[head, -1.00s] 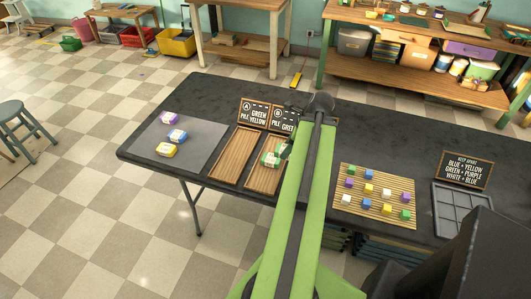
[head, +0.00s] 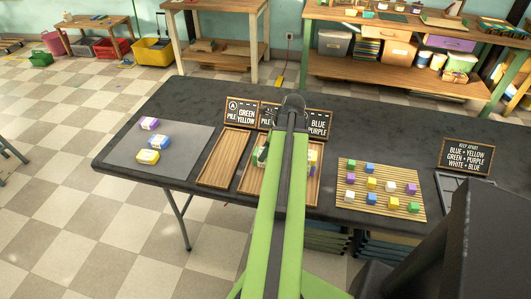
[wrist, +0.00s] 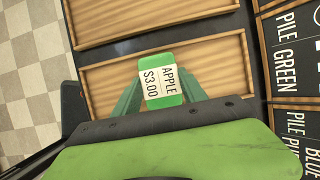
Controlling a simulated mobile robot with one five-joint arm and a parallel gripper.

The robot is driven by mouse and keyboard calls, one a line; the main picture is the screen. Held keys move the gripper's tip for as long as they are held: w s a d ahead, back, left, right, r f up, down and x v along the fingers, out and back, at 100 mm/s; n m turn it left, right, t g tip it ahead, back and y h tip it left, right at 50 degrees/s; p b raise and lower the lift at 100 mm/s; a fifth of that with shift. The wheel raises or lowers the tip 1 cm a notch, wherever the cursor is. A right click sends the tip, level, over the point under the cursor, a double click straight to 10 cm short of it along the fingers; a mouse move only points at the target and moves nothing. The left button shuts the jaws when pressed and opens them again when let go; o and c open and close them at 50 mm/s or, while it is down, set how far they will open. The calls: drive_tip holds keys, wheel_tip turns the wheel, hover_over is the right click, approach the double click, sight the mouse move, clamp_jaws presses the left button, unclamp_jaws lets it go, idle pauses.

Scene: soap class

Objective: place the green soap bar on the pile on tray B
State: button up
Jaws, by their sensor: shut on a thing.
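My gripper (wrist: 160,92) is shut on the green soap bar (wrist: 162,80), which has a white label reading APPLE $3.00. In the wrist view the bar hangs over or rests on wooden tray B (wrist: 215,85); I cannot tell which. The board behind that tray reads PILE GREEN. In the head view a bit of green (head: 257,157) shows just left of my arm, which hides much of tray B and the gripper. The part of tray B under the bar is hidden, so I cannot make out a pile.
Empty tray A (head: 224,160) lies left of tray B. A grey mat (head: 180,160) carries purple, blue and yellow bars. A slatted mat (head: 380,205) holds several small coloured cubes.

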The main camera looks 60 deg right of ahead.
drive_tip(key=shift+f, duration=0.15)
drive_tip(key=o, duration=1.5)
drive_tip(key=p+v, duration=1.1)
drive_tip(key=v, duration=0.1)
drive_tip(key=shift+w+r, duration=0.1)
drive_tip(key=shift+r, duration=0.2)
